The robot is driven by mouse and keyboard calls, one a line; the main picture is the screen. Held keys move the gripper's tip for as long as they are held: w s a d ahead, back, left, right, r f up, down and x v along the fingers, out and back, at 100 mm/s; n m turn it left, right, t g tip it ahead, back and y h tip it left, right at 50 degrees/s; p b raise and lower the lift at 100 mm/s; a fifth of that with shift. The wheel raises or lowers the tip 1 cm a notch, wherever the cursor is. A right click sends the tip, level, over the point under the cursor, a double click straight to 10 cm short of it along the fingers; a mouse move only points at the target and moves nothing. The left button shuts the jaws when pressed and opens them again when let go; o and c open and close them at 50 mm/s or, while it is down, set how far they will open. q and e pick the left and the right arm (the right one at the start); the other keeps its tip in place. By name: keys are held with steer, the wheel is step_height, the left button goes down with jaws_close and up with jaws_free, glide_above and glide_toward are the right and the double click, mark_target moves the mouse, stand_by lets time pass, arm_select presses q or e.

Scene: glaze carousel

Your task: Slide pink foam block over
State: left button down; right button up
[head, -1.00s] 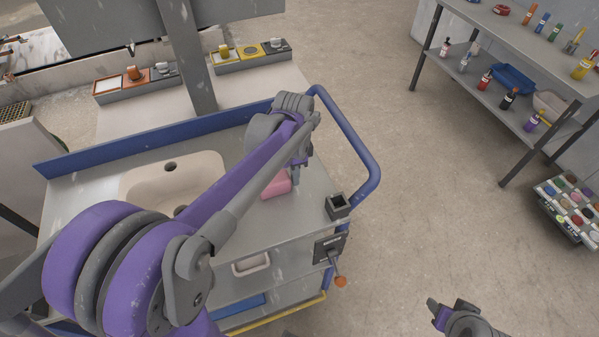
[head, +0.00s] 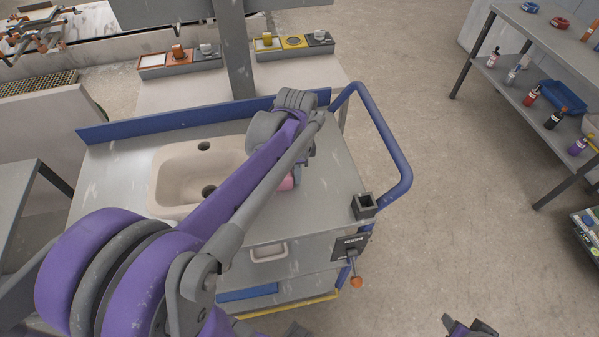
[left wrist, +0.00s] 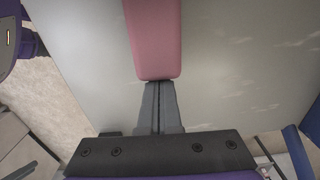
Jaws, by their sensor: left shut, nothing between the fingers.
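The pink foam block (head: 286,184) lies on the grey top of the cart (head: 330,185), to the right of the sink basin. My left arm hides most of it in the head view. In the left wrist view the block (left wrist: 155,40) reaches down from the top edge, with its near end right at the fingertips. My left gripper (left wrist: 157,88) is shut and empty, its tips at or against that end; I cannot tell if they touch. My right gripper (head: 470,328) is partly cut off at the bottom of the head view, away from the cart.
A beige sink basin (head: 170,178) is set in the cart top. A blue rail (head: 399,160) and a small square black holder (head: 364,206) are at the cart's right side. A shelf (head: 535,75) with bottles stands at the right. Bare floor lies between.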

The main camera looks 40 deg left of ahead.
arm_select(q)
steer(key=shift+d, duration=0.1)
steer(key=shift+w+d, duration=0.25)
steer(key=shift+w, duration=0.05)
steer(key=shift+w+d, duration=1.1)
steer(key=shift+w, duration=0.1)
step_height(320, 180, up, 10)
arm_select(e)
steer(key=shift+w+d+r, duration=0.35)
steer(key=shift+w+d, duration=0.05)
arm_select(q)
steer(key=shift+s+a, duration=0.1)
